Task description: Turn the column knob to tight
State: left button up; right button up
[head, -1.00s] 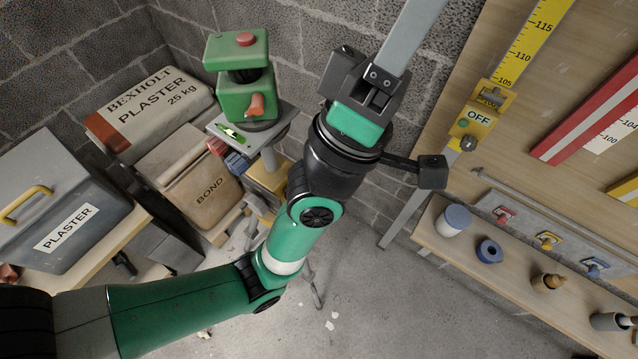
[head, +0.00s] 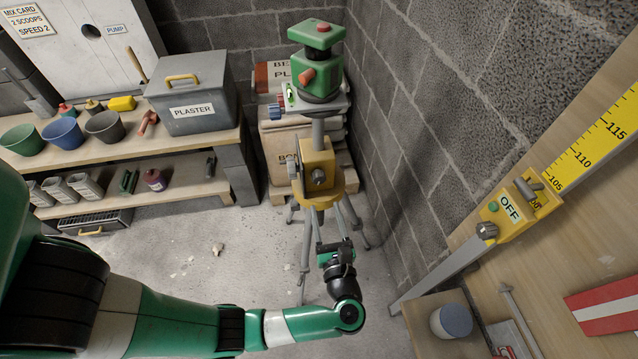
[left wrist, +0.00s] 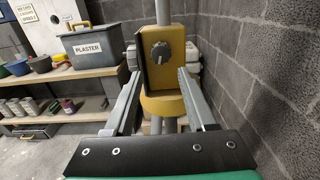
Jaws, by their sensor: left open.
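The column knob (head: 319,176) is a small grey round knob on the front of a yellow housing (head: 317,155) on the tripod column. It also shows in the left wrist view (left wrist: 160,50), centred on the yellow housing. No tight mark can be read in either view. My left gripper (head: 333,246) is in front of and below the housing in the head view. In the left wrist view its two fingers (left wrist: 160,78) are spread, with the housing and knob seen beyond and between them. I see no contact with the knob. My right gripper is not in view.
The green laser head (head: 317,75) tops the column above a small platform. The tripod legs (head: 305,250) stand on the floor below. Plaster bags (head: 275,80) and a block wall (head: 430,110) are close behind and right. A shelf bench (head: 215,140) stands left.

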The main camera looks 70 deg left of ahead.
aim_at(319, 181)
pick_arm(q)
jog(key=b+x, duration=0.1)
jog(key=x, duration=0.8)
jog(key=shift+w+a+b, duration=0.15)
jog(key=shift+a+b, duration=0.2)
grip_shut()
